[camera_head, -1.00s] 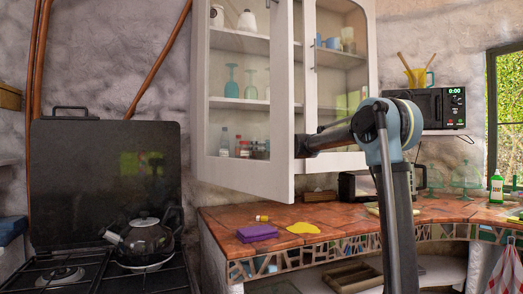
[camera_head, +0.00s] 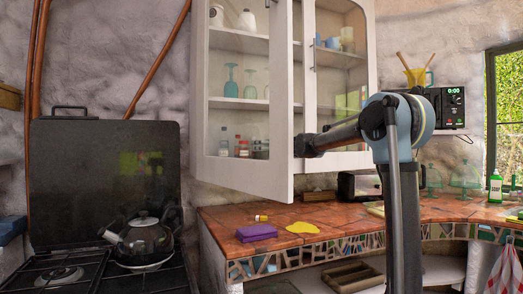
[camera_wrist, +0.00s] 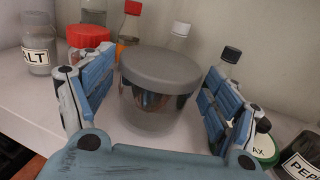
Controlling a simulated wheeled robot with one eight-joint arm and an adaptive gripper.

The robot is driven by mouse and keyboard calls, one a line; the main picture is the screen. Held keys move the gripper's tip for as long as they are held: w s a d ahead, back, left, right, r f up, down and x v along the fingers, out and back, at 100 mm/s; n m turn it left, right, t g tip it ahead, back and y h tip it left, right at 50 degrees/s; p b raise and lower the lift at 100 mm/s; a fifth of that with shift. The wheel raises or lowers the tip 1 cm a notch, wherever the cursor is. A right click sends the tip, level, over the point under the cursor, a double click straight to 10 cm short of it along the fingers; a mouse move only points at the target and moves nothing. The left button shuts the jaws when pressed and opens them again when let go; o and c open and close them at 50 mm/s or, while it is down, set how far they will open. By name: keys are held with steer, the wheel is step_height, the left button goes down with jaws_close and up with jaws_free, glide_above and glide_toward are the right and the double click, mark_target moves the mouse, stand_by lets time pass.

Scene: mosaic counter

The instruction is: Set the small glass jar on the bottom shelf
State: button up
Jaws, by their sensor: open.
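The small glass jar (camera_wrist: 150,105) has a grey lid and stands upright on a white shelf (camera_wrist: 35,100) in the wrist view. My gripper (camera_wrist: 158,65) is open, with one blue-padded finger on each side of the jar. A gap shows at the right finger; contact on the left is hard to judge. In the head view my forearm reaches into the wall cabinet (camera_head: 240,175), and the door frame hides my gripper. The cabinet's bottom shelf (camera_head: 228,158) holds several bottles and jars.
Close around the jar stand a salt jar (camera_wrist: 38,50), a red-lidded jar (camera_wrist: 88,38), a red-capped bottle (camera_wrist: 128,25), a white-capped bottle (camera_wrist: 178,38), a black-capped bottle (camera_wrist: 229,65) and a pepper jar (camera_wrist: 300,160). The open cabinet door (camera_head: 280,100) is beside my forearm.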

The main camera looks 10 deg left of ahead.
steer(key=v, duration=0.8)
steer(key=shift+s+d, duration=0.25)
steer(key=shift+d, duration=0.05)
steer(key=shift+s, duration=0.1)
steer(key=s+d+f+n+g+h, duration=0.3)
steer(key=s+d+f+n, duration=0.5)
steer(key=s+f, duration=0.8)
steer(key=s+d+f+n+g+h, duration=0.3)
steer(key=s+d+f+n+h, duration=0.3)
steer(key=s+d+f, duration=0.8)
steer(key=s+d+f+n+g+h, duration=0.3)
steer(key=s+d+f+n, duration=0.9)
steer(key=s+f, duration=0.6)
steer(key=shift+f+h, duration=0.6)
steer(key=shift+h, duration=0.3)
steer(key=shift+d, duration=0.1)
